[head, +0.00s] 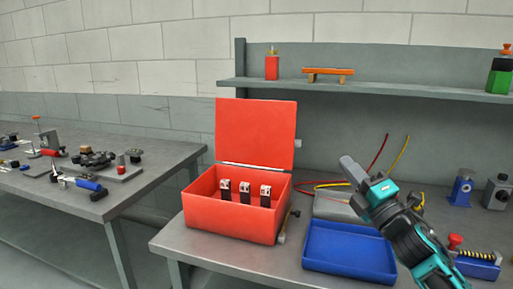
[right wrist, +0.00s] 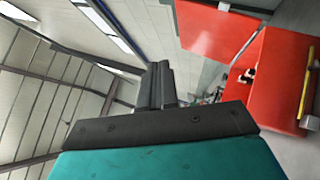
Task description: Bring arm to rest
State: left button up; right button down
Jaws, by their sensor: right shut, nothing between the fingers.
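My right gripper (head: 353,170) is in the head view at right of centre, above the blue tray. Its fingers are shut with nothing between them and point up and to the left. In the right wrist view its shut fingers (right wrist: 158,85) show at the middle. The red box (head: 229,221) stands on the bench to the left of the gripper, its lid open and upright, with several small black-and-white items inside. The gripper is apart from the box. The red box (right wrist: 278,80) is also at the right of the wrist view. My left gripper is not in view.
An empty blue tray (head: 349,251) lies below my right arm. Red and yellow cables (head: 381,152) rise behind the gripper. A shelf (head: 400,92) runs along the back. Blue and grey devices (head: 461,188) stand at right. A second bench (head: 70,190) with tools stands at left.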

jog(key=s+d+f+m+g+h, duration=0.1)
jog(key=s+f+m+g+h, duration=0.35)
jog(key=s+f+m, duration=0.4)
jog(key=s+d+f+m+g+h, duration=0.25)
jog(key=s+f+m+h, duration=0.35)
jog(key=f+m, duration=0.6)
jog(key=s+a+f+m+g, duration=0.1)
jog(key=s+f+g, duration=0.2)
jog(key=s, duration=0.4)
jog(key=s+a+f+m+g+y, duration=0.1)
jog(key=s+f+g, duration=0.2)
jog(key=s, duration=0.4)
jog(key=s+a+f+m+g, duration=0.1)
jog(key=s+f+g, duration=0.25)
jog(key=s, duration=0.45)
jog(key=w+a+f+t+y, duration=0.2)
jog(key=w+f+t, duration=0.5)
jog(key=shift+w+a+f+p, duration=0.15)
jog(key=shift+a+f+p, duration=0.2)
jog(key=shift+a+f, duration=0.05)
jog(key=shift+d, duration=0.1)
